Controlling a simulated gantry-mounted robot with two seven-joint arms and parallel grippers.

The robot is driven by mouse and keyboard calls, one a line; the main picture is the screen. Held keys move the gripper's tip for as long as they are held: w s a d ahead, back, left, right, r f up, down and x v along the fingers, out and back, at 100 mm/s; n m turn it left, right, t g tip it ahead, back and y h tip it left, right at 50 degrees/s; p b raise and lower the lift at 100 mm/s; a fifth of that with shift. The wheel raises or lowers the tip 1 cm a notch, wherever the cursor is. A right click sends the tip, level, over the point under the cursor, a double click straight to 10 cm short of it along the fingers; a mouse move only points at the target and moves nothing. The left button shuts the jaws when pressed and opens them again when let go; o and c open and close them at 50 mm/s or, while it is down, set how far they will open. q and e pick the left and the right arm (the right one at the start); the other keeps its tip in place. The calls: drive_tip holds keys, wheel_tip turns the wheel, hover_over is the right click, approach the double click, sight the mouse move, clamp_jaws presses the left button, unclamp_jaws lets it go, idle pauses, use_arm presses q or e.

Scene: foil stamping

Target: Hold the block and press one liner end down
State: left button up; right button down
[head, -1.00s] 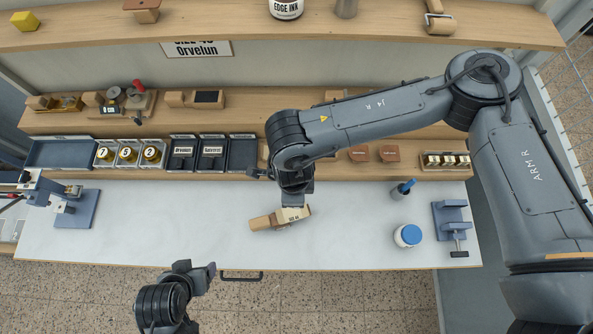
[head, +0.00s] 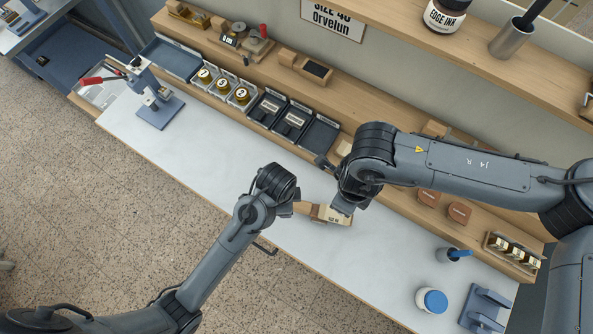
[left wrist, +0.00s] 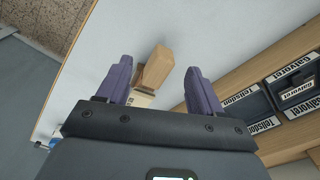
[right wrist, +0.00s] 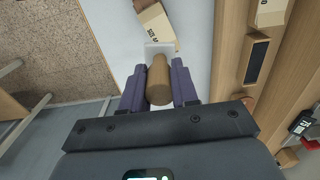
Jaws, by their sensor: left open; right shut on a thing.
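The block (head: 333,216) lies on the white worktop, with a pale labelled end and a brown wooden end (head: 303,208). My left gripper (head: 298,204) is open over the wooden end. In the left wrist view that end (left wrist: 155,68) shows between the two open fingers (left wrist: 158,80). My right gripper (right wrist: 157,84) is shut on a round wooden handle (right wrist: 160,78) with a pale flat pad (right wrist: 157,49) at its far end. The block's labelled face (right wrist: 156,24) shows beyond the pad. I cannot make out the liner or whether the pad touches the block.
A white jar with blue lid (head: 431,301) and a dark cup with a blue-handled tool (head: 453,254) stand to the right. Open black trays (head: 291,121) line the back. A blue press (head: 158,104) stands at the far left. The front left worktop is clear.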

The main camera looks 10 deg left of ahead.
sight(296, 207)
use_arm(q)
drive_tip(key=shift+w+d+m, duration=0.75)
drive_tip(key=shift+d+m, duration=0.25)
drive_tip(key=shift+m, duration=0.1)
drive_tip(key=shift+w+d+m+g+y, duration=0.15)
drive_tip(key=shift+d+m+g+y, duration=0.05)
drive_tip(key=shift+m+g+y, duration=0.1)
drive_tip(key=shift+d+f, duration=0.1)
drive_tip(key=shift+f, duration=0.2)
wheel_tip(296, 207, down, 11)
drive_tip(key=shift+f, duration=0.15)
drive_tip(key=c, duration=1.2)
